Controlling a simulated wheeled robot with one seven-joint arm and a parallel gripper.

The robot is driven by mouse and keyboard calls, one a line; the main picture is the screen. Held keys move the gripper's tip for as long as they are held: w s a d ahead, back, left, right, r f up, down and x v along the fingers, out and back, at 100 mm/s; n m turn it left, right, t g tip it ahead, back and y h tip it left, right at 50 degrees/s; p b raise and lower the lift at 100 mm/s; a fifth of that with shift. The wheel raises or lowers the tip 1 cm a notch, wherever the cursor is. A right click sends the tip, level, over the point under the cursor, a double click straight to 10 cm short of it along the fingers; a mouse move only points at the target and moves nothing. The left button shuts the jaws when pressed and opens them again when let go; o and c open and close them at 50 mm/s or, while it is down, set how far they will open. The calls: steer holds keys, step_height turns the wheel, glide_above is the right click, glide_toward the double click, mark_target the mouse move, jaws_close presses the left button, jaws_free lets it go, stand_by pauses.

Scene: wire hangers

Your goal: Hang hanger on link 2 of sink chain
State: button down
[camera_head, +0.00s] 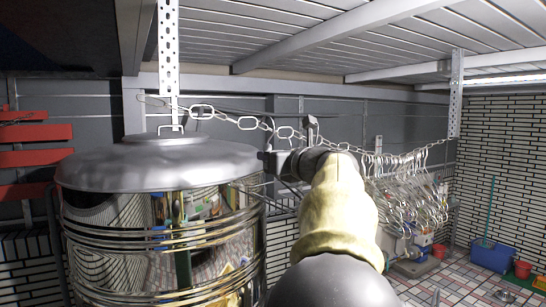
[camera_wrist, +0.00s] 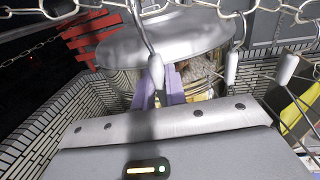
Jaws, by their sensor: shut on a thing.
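The sink chain (camera_head: 248,122) sags across the head view from a perforated bracket at left to one at right. Its large links also cross the top of the wrist view (camera_wrist: 85,14). My gripper (camera_head: 272,160) is just below the chain, right of the metal tank. I cannot tell whether this hook passes through a link. The hanger's body is mostly hidden.
Several wire hangers (camera_head: 410,195) hang bunched on the chain's right part. A large shiny metal tank (camera_head: 150,170) with a lid stands close at left. Red slats (camera_head: 35,145) are at far left. Blue bin (camera_head: 492,254) and red pots stand on the tiled floor at right.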

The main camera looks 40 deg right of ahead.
steer(key=shift+w+d+p, duration=0.15)
steer(key=shift+w+p, duration=0.3)
steer(key=shift+w, duration=1)
steer(key=shift+w+d+p, duration=0.1)
steer(key=shift+w+p, duration=0.35)
steer(key=shift+w, duration=0.95)
steer(key=shift+w+d+f+b, duration=0.1)
steer(key=shift+w+f+b, duration=0.35)
steer(key=shift+w+f, duration=0.4)
steer(key=shift+w, duration=0.65)
steer(key=shift+f, duration=0.45)
steer(key=c, duration=1.4)
jaws_free()
steer(key=shift+o, duration=0.2)
steer(key=shift+b, duration=0.3)
